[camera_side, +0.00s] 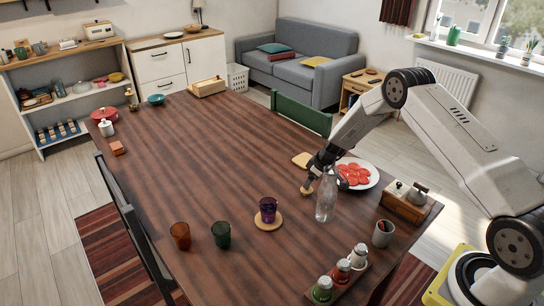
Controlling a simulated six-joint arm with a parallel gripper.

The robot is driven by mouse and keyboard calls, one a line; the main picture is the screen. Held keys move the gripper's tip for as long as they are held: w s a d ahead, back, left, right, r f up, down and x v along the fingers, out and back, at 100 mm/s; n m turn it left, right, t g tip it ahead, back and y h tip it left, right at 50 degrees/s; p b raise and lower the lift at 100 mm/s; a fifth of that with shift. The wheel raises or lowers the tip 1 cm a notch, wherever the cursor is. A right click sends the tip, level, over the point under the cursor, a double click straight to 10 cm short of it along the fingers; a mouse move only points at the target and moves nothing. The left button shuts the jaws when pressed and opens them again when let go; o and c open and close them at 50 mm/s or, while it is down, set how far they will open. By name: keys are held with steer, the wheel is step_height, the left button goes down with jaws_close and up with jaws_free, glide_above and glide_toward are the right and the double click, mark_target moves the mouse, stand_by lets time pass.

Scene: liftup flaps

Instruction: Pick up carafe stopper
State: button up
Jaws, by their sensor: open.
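A clear glass carafe (325,200) stands upright on the dark wooden table.
A white plate (371,182) with red slices is behind the carafe. A purple glass on a round coaster (277,225) stands to the left. A wooden box (402,211) is at right. The left table half is mostly free.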

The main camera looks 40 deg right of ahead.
steer(key=shift+x, duration=1.65)
steer(key=c, duration=0.8)
